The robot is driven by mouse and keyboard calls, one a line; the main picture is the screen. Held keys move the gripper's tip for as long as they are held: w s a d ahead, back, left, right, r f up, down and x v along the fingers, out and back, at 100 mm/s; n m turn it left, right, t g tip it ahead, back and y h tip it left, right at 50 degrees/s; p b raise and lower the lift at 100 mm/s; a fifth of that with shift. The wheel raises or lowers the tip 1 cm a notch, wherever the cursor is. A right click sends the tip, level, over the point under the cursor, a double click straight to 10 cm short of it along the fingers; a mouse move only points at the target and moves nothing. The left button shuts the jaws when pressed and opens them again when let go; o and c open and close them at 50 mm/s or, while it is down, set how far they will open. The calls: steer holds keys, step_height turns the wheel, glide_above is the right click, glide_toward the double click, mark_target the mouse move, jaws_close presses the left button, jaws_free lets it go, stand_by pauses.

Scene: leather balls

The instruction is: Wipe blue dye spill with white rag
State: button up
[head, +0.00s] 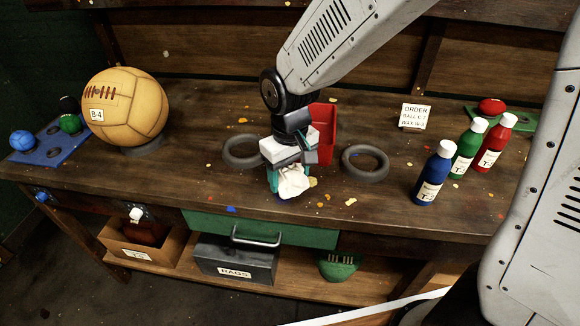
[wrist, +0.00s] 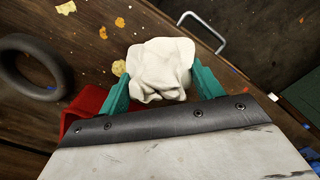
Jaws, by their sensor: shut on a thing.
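My gripper (head: 289,180) is shut on a crumpled white rag (head: 293,182) near the front edge of the workbench (head: 190,180). In the wrist view the rag (wrist: 160,70) sits between the teal fingers (wrist: 160,88). The rag is at or just above the bench top; I cannot tell whether it touches. A little blue (head: 282,197) shows at the rag's lower edge in the head view. The rest of any dye spill there is hidden under the rag and gripper.
Dark rings (head: 243,152) (head: 365,163) lie either side of my gripper, with a red holder (head: 323,130) behind. Blue (head: 433,175), green (head: 467,150) and red (head: 494,143) bottles stand right. A tan ball (head: 125,108) sits left. A drawer handle (head: 256,240) juts from the front.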

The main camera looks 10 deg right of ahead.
mark_target(290, 198)
steer(key=shift+f, duration=2.75)
steer(key=shift+w+a+r, duration=0.2)
steer(key=shift+a, duration=0.35)
steer(key=shift+w+a+r, duration=0.15)
steer(key=shift+w+a, duration=0.05)
steer(key=shift+a, duration=0.3)
steer(key=shift+c, duration=0.3)
steer(key=shift+a, duration=0.25)
steer(key=shift+a+f, duration=0.2)
steer(key=shift+w+a+r, duration=0.2)
steer(key=shift+a+f, duration=0.15)
steer(key=shift+a, duration=0.05)
steer(key=shift+d, duration=0.1)
steer(key=shift+s+d, duration=0.2)
steer(key=shift+d, duration=0.5)
steer(key=shift+s+d, duration=0.2)
steer(key=shift+d, duration=0.4)
steer(key=shift+s+d, duration=0.2)
steer(key=shift+d, duration=0.4)
steer(key=shift+w+r, duration=0.1)
steer(key=shift+r, duration=0.1)
step_height(290, 198, up, 4)
steer(key=shift+a, duration=0.1)
steer(key=shift+r, duration=1.8)
